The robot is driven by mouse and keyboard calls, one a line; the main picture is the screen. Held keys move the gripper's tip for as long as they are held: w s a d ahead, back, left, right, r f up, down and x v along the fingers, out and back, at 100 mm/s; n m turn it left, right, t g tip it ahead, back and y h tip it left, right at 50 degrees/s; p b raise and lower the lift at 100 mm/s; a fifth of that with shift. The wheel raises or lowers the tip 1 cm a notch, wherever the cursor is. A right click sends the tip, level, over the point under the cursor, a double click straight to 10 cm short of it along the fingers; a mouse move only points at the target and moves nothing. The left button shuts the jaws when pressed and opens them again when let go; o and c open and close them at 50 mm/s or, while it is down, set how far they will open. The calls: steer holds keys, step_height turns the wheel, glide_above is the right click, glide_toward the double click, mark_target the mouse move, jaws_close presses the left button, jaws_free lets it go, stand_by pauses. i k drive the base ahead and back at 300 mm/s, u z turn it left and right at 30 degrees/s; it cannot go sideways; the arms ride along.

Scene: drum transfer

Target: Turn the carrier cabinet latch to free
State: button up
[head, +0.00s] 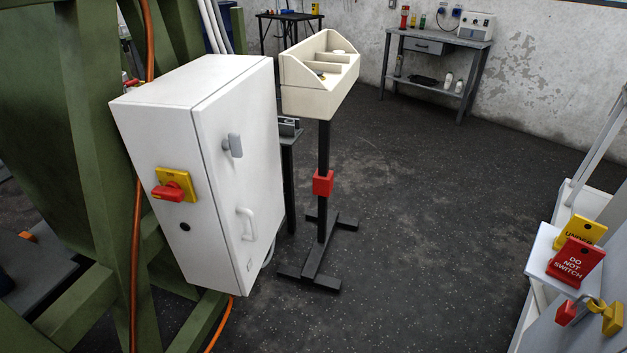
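The carrier cabinet (240,190) is a white box mounted by a green steel frame at the left. Its door faces right and looks closed. A grey latch (233,145) sits on the upper part of the door near the front edge, with its paddle roughly upright. A white pull handle (247,223) is lower on the same door. The narrow front side carries a red rotary switch (168,191) on a yellow plate, with a dark round spot below it. My gripper is not in view.
A cream bin (315,100) on a black stand (323,190) is close behind the cabinet to its right. Red (577,262) and yellow (582,229) tags and a padlock (611,316) are at the right edge. An orange cable runs along the green frame (105,180). The middle floor is clear.

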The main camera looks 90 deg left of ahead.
mark_target(233, 144)
steer(key=z, duration=0.05)
steer(key=i, duration=0.2)
steer(key=u, duration=3.5)
steer(key=i, duration=0.5)
steer(key=z, duration=0.1)
steer(key=k, duration=0.7)
steer(key=z, duration=0.55)
steer(key=i, duration=1)
steer(key=z, duration=0.05)
